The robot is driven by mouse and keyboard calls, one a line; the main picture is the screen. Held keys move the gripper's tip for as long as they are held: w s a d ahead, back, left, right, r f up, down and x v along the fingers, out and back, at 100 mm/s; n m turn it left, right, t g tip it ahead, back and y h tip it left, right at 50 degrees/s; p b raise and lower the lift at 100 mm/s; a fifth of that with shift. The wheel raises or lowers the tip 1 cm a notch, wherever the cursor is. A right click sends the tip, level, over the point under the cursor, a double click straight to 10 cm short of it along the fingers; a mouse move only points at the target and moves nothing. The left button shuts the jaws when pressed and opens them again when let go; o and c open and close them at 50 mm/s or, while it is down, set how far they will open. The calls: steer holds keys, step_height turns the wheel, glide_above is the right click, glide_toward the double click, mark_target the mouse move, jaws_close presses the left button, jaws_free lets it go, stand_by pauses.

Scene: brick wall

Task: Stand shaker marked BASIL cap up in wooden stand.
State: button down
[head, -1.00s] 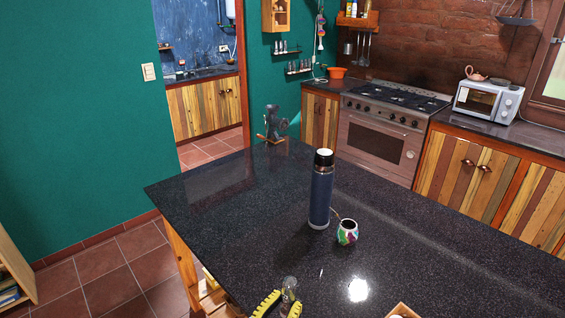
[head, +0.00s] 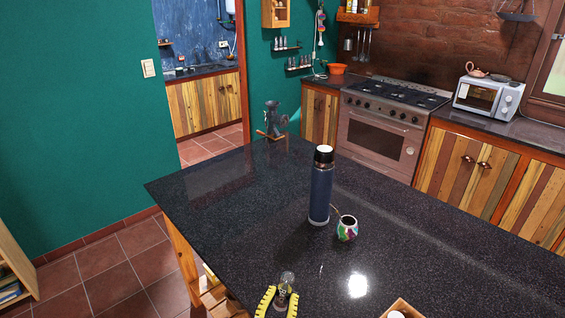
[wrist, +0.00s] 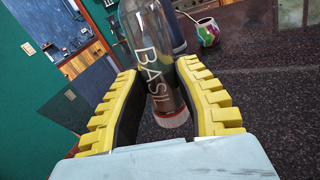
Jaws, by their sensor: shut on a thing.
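The shaker marked BASIL (wrist: 150,60) is a clear cylinder with dark contents and white lettering. My gripper (wrist: 162,100) is shut on it, with a yellow-ridged finger on either side. In the wrist view, a red-and-white end shows low between the fingers, and the other end is cut off by the top edge. In the head view, the shaker (head: 286,282) shows a rounded grey end up between my gripper's fingers (head: 279,299). A wooden box edge (head: 418,312), likely the wooden stand, shows at the bottom edge, mostly cut off.
A tall blue flask (head: 320,190) with a white top and a colourful mate cup (head: 347,230) stand on the dark counter (head: 240,220) beyond my gripper. A dark metal device (head: 271,120) stands at the far corner. The counter between the cup and the wooden box is clear.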

steer(key=shift+d+m, duration=0.1)
steer(key=shift+m, duration=1.1)
steer(key=m+b, duration=0.1)
steer(key=m, duration=0.2)
steer(key=shift+f, duration=0.2)
steer(key=shift+m+b, duration=0.35)
steer(key=shift+m, duration=0.25)
steer(key=shift+r+m, duration=0.2)
steer(key=shift+m, duration=0.2)
